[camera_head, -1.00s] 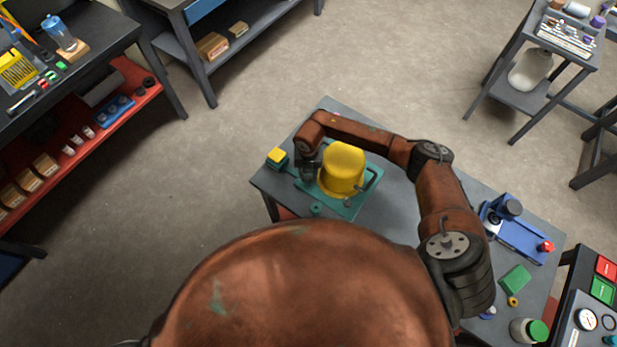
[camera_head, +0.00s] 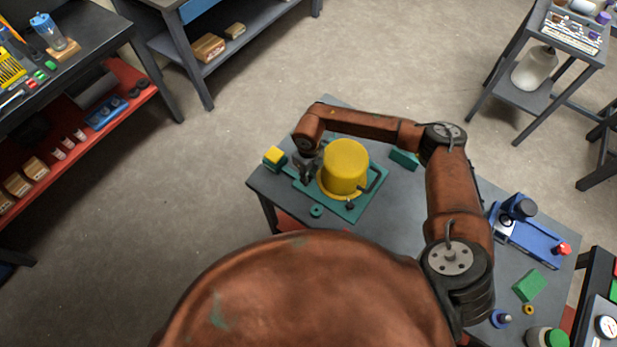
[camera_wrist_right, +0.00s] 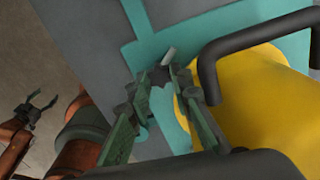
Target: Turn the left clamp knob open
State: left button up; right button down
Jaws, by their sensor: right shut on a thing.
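The yellow motor (camera_head: 345,166) stands on a teal plate (camera_head: 352,213) on the grey table, with a dark handle at its side. My right gripper (camera_head: 306,172) reaches down just left of the motor. In the right wrist view its fingertips (camera_wrist_right: 158,78) are closed around the dark left clamp knob (camera_wrist_right: 160,74), which has a light grey piece sticking up. The knob is mostly hidden by the fingers. Another dark knob (camera_head: 350,205) sits at the plate's front. My left gripper (camera_wrist_right: 40,107) is at the left of the wrist view, fingers apart and empty, away from the plate.
A yellow-topped block (camera_head: 274,156) sits by the plate's left corner.

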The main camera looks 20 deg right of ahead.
jog(key=shift+w+r+n+b, duration=0.1)
jog(key=shift+w+n+b, duration=0.2)
jog(key=shift+n, duration=0.2)
